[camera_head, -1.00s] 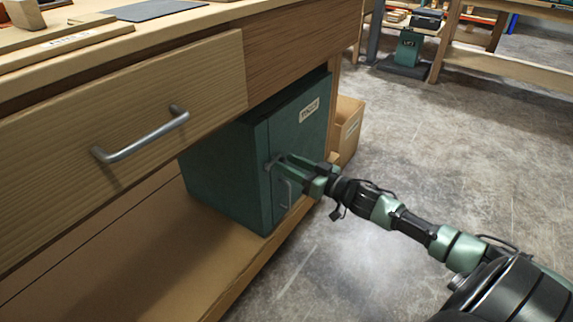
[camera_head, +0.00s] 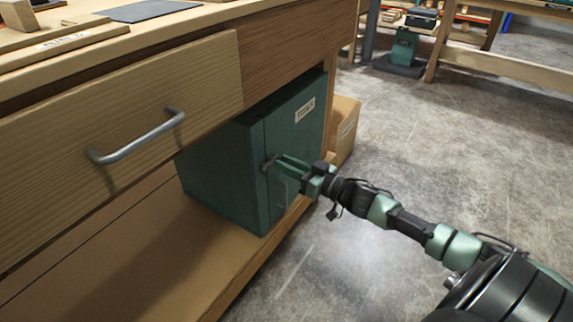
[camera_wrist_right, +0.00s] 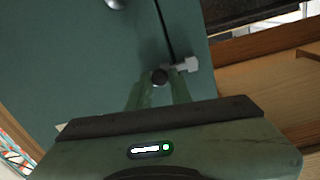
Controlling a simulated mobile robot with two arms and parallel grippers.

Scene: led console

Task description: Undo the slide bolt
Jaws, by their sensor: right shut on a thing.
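A dark green cabinet (camera_head: 215,185) stands on the bench's lower shelf. Its door (camera_head: 305,140) carries a white label and a vertical bar handle (camera_head: 283,192). The slide bolt (camera_head: 266,164) is at the door's left edge. In the right wrist view, its dark round knob (camera_wrist_right: 160,76) sits beside the door seam, and its pale metal end (camera_wrist_right: 187,65) shows at the seam. My right gripper (camera_head: 274,162) is at the bolt; its fingers are shut on the knob in the wrist view (camera_wrist_right: 159,84). They hide part of the bolt. My left gripper is not in view.
A wooden drawer front (camera_head: 120,130) with a metal handle (camera_head: 138,137) overhangs the shelf at the left. A cardboard-coloured box (camera_head: 345,128) stands just behind the cabinet. The concrete floor (camera_head: 430,165) to the right is open around my arm.

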